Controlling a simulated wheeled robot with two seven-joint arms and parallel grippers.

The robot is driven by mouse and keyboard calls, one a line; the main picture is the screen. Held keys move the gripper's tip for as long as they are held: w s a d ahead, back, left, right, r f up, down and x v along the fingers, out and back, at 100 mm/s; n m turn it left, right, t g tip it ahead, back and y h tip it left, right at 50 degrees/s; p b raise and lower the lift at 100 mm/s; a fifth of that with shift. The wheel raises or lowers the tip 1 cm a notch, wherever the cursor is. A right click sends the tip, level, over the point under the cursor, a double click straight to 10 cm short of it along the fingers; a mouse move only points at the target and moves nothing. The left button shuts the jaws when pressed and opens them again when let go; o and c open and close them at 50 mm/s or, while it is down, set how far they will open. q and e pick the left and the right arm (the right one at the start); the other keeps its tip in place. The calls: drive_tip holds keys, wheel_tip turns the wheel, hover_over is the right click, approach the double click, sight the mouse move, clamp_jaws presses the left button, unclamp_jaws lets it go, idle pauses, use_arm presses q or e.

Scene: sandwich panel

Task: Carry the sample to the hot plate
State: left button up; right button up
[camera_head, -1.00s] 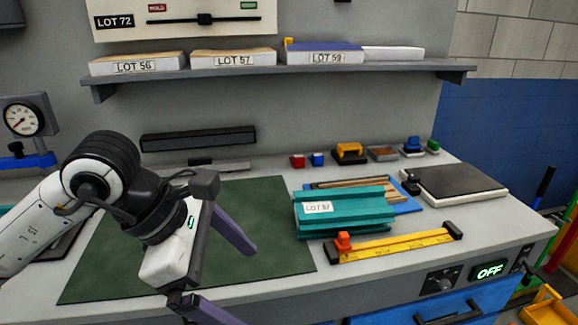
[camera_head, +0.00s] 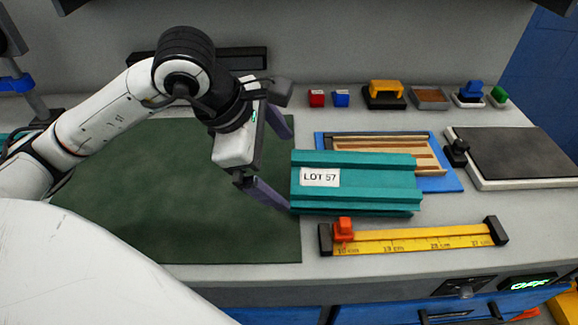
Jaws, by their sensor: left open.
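The sample appears to be the teal ribbed panel (camera_head: 365,186) with a white "LOT 57" label. It lies on the bench, partly over the front of a blue sheet (camera_head: 450,184). The hot plate (camera_head: 520,152), a dark slab on a white base, stands at the right of the bench. My left gripper (camera_head: 287,171) is open at the teal panel's left end. One finger is towards the back and one towards the front, near the panel's corner. I cannot tell whether a finger touches it. My right gripper is not in view.
A yellow ruler with an orange slider (camera_head: 415,240) lies in front of the panel. Wooden strips (camera_head: 385,155) lie behind it on the blue sheet. Small coloured blocks and stamps (camera_head: 385,94) line the back. A green mat (camera_head: 165,200) covers the left, clear beneath my arm.

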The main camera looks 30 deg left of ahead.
sight(294, 176)
use_arm(q)
drive_tip(key=x, duration=0.3)
drive_tip(key=shift+w+d+f, duration=0.1)
drive_tip(key=shift+w+f, duration=0.05)
drive_tip(key=shift+f, duration=0.15)
drive_tip(key=shift+w+f, duration=0.25)
drive_tip(key=shift+f, duration=0.15)
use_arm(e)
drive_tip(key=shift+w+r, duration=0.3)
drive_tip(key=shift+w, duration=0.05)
use_arm(q)
drive_tip(key=c, duration=0.7)
drive_tip(key=o, duration=0.3)
drive_tip(key=shift+c, duration=1.3)
drive_tip(key=shift+r, duration=0.15)
